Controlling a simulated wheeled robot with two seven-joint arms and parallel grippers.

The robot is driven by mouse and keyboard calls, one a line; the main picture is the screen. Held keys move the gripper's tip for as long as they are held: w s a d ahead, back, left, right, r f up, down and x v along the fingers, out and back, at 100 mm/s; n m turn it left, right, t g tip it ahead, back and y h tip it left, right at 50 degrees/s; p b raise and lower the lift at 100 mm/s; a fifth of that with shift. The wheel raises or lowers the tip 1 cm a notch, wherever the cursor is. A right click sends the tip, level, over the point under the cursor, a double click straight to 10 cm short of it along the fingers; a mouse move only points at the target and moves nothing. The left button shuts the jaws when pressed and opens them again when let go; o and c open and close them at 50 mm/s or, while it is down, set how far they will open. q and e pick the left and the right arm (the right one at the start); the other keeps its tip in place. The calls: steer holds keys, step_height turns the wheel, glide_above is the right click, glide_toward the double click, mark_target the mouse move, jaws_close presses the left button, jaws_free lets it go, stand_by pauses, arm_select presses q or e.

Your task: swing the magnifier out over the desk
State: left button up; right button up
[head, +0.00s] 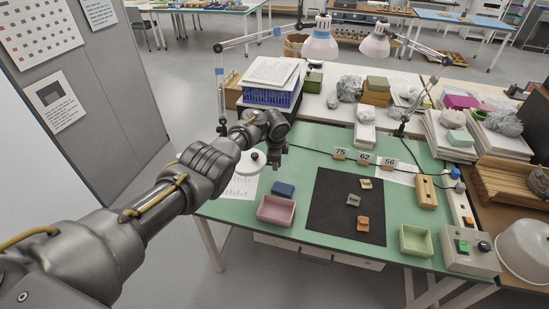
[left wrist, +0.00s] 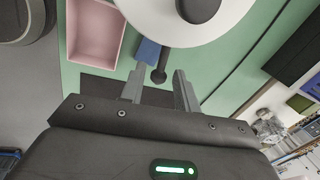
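The magnifier's round white head (head: 246,165) hangs over the left part of the green desk (head: 306,147), partly hidden behind my left gripper (head: 274,164). In the left wrist view the white head (left wrist: 235,22) fills the top, with a dark round part on it. A short dark handle with a ball end (left wrist: 158,76) sticks out from its rim towards my gripper. My left gripper (left wrist: 158,88) is open, its two fingers on either side of the ball end in the picture, with gaps showing. Contact cannot be told. My right gripper is out of view.
A pink tray (head: 276,210) and blue box (head: 283,189) lie near the head. A dark mat (head: 335,220) carries several sherds. A green tray (head: 415,240) and control box (head: 470,252) stand right. Lamps, papers and a blue crate (head: 272,95) crowd the back.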

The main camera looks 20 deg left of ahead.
arm_select(q)
step_height(320, 180, up, 10)
steer(key=s+p, duration=0.2)
steer(key=shift+d+r+p, duration=0.15)
steer(key=shift+r+p, duration=0.1)
steer(key=shift+p, duration=0.05)
